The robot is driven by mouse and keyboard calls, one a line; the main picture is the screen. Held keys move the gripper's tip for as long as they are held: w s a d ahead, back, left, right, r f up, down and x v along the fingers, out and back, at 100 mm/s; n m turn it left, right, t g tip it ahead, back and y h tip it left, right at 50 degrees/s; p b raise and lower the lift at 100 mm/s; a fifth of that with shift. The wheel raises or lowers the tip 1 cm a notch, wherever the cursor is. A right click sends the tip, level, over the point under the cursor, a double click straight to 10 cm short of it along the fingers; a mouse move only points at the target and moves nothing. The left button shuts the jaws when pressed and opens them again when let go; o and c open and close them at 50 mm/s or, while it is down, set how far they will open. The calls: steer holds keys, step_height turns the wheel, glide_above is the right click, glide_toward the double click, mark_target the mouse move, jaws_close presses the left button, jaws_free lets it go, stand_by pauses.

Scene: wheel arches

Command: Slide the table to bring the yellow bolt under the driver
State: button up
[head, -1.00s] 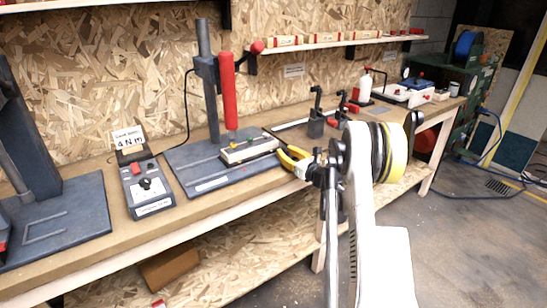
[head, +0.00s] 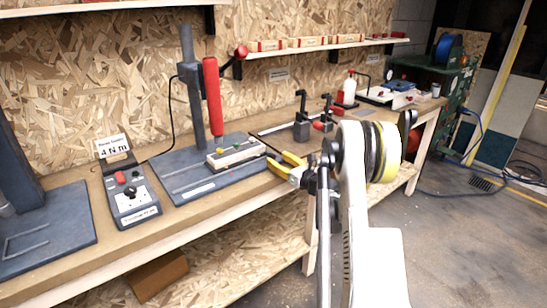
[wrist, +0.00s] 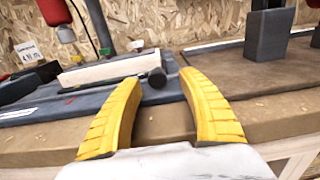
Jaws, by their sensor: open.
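The sliding table is a cream block (head: 236,156) on the dark base plate (head: 200,177), with small coloured bolts on top. A yellow bolt (head: 220,151) shows near its left end and a green bolt (head: 236,146) beside it. The red driver (head: 212,95) hangs upright on its post above the block's left part; exact alignment cannot be told. My gripper (head: 286,166) is open and empty, to the right of the block. In the wrist view, the block (wrist: 105,70) ends in a black knob (wrist: 157,78), ahead of and between my yellow fingers (wrist: 160,105), apart from them.
A grey control box (head: 132,198) with a torque sign (head: 113,147) stands left of the plate. The bench's front edge lies below my gripper.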

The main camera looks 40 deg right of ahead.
steer(key=s, duration=0.8)
steer(key=shift+s+d, duration=0.2)
steer(key=shift+s, duration=0.15)
steer(key=shift+a, duration=0.1)
steer(key=s+a+r+n+g+y, duration=0.2)
steer(key=a+r+n+g, duration=0.15)
steer(key=a+n, duration=0.7)
steer(key=s+a+r+n+g+y, duration=0.1)
steer(key=a+r+n+g, duration=0.35)
steer(key=a, duration=1.05)
steer(key=s+a+n+g+h, duration=0.1)
steer(key=s+a+n, duration=0.2)
steer(key=s+n, duration=0.4)
steer(key=s+a+n+g+h, duration=0.1)
steer(key=s+a+n, duration=0.3)
steer(key=s, duration=0.5)
steer(key=s+a+f+n+g+h, duration=0.1)
steer(key=s+a+n, duration=0.2)
steer(key=s+n, duration=0.5)
steer(key=shift+s+a+n+h, duration=0.3)
steer(key=shift+a+n, duration=0.1)
steer(key=shift+n, duration=0.4)
steer(key=shift+w+f, duration=0.1)
